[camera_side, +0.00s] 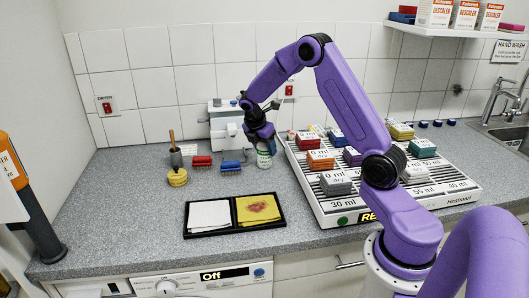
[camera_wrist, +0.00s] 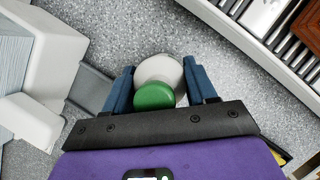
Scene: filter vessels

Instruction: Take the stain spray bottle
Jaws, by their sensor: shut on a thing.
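The stain spray bottle (camera_side: 264,160) is a small white bottle with green on it, standing upright on the grey counter at the back. In the wrist view its white body (camera_wrist: 158,70) and green top (camera_wrist: 153,97) show between my fingers. My gripper (camera_side: 260,138) is above and around its upper part, with the blue fingers pressed on both sides of it in the wrist view (camera_wrist: 160,88). The bottle's base appears to be on or very near the counter; I cannot tell which. Part of its upper body is hidden by my gripper in the side view.
A white machine (camera_side: 226,122) stands close behind left. Red (camera_side: 202,161) and blue (camera_side: 231,167) blocks lie left of the bottle. A black tray (camera_side: 187,219) with white and stained yellow cloths is in front. A large slatted rack (camera_side: 330,208) with several coloured blocks is close on the right.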

